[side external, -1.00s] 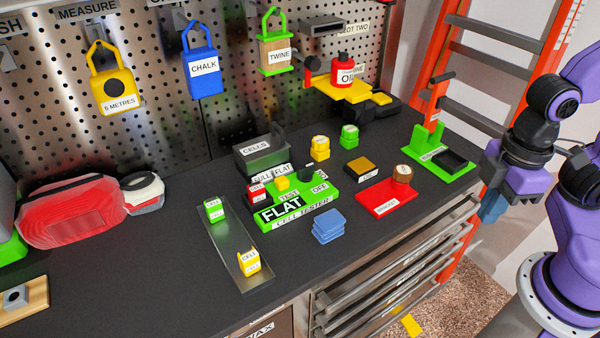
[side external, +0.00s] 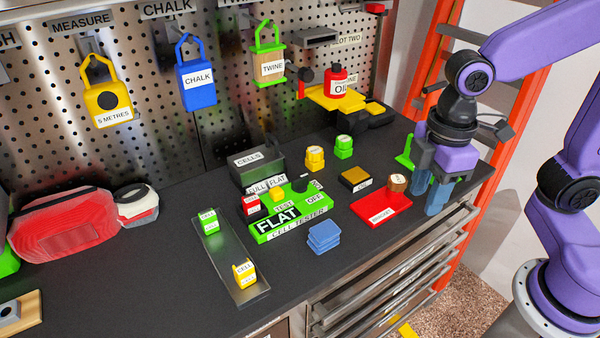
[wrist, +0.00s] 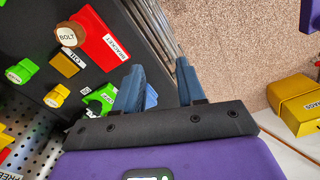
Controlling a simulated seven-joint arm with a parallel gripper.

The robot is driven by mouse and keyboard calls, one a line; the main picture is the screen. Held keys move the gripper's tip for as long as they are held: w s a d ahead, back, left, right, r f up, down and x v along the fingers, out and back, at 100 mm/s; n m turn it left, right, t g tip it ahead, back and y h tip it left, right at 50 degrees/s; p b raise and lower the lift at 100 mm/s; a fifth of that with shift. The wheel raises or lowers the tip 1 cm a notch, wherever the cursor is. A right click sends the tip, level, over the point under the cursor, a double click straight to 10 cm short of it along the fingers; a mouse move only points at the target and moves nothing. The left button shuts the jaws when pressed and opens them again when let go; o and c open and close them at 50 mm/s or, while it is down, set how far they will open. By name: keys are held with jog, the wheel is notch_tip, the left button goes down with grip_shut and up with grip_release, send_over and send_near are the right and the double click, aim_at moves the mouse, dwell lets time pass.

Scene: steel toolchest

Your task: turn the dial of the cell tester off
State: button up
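The green cell tester (side external: 318,207) lies on the dark bench top in the side view, with a "FLAT" display, a yellow test button (side external: 277,194) and a red cell (side external: 251,205) at its left end. Its black dial (side external: 299,185) sits at the right part, near the "OFF" label (side external: 315,198). Which way the dial points is too small to tell. My gripper (side external: 438,195) points down near the right edge of the bench, right of the tester and beyond the red bracket tray. Its blue fingers are apart and empty; they also show in the wrist view (wrist: 158,88).
The red bracket tray (side external: 372,213) with a bolt (side external: 397,182) stands between my gripper and the tester. An oil pad (side external: 355,179), blue pads (side external: 323,237), the cells bin (side external: 258,165) and a steel tray (side external: 225,260) with two cells surround the tester. A green stand is partly hidden behind my gripper.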

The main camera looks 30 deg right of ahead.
jog(key=w+a+r+n, duration=0.1)
jog(key=w+a, duration=0.2)
jog(key=w, duration=0.4)
jog(key=w+a+r+n, duration=0.1)
jog(key=w+a, duration=0.2)
jog(key=w, duration=0.4)
jog(key=n, duration=0.2)
send_near(300, 177)
notch_tip(300, 177, down, 9)
jog(key=shift+w+r, duration=0.1)
grip_shut()
